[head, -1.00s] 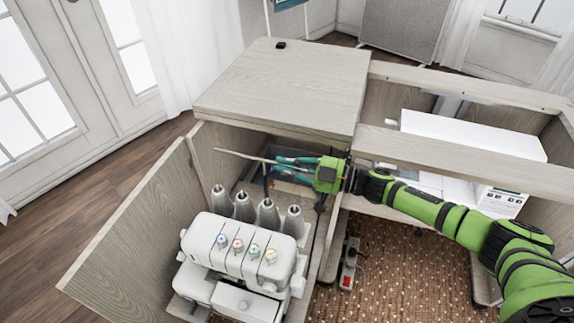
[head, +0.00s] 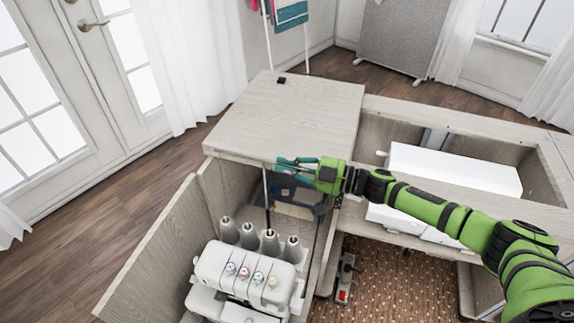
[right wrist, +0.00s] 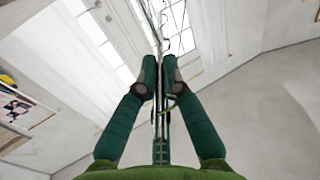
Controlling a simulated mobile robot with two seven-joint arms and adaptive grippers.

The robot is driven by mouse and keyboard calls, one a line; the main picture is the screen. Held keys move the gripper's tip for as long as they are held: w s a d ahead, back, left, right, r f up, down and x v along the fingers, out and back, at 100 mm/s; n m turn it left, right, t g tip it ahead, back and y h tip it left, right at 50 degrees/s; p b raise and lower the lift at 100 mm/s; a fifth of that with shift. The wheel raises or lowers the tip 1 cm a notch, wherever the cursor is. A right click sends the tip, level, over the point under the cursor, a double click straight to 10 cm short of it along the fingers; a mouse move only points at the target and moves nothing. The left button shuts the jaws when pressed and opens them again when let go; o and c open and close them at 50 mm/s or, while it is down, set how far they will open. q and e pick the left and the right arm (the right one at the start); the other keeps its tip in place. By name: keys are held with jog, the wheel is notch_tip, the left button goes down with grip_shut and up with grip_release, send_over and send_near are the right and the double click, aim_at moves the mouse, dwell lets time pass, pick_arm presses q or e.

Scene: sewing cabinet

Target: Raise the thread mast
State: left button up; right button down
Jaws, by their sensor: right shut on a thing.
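The white serger (head: 243,268) stands in the cabinet's open left bay, with grey thread cones (head: 249,238) behind its coloured dials. The thread mast (head: 266,190) is a thin dark upright rod behind the cones, reaching up to about the cabinet top's front edge. My right gripper (head: 282,166) is at the rod's upper end, its teal fingers pointing left. In the right wrist view, the fingertips (right wrist: 161,75) are closed around thin rods running between them. The exact grip point is partly hidden by the fingers. My left gripper is out of view.
The cabinet's wooden top (head: 285,115) lies just behind the gripper. An open door panel (head: 160,245) stands at left. A white machine (head: 455,168) sits in the right bay beyond my arm. A power strip (head: 345,278) lies below.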

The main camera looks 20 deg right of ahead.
jog(key=shift+r, duration=0.6)
jog(key=shift+w+r, duration=0.1)
jog(key=c, duration=1.4)
grip_release()
jog(key=shift+d, duration=0.1)
jog(key=shift+s+d+f, duration=0.2)
jog(key=shift+s+d, duration=0.05)
jog(key=shift+s, duration=0.05)
jog(key=v, duration=1.1)
jog(key=shift+s+r, duration=0.15)
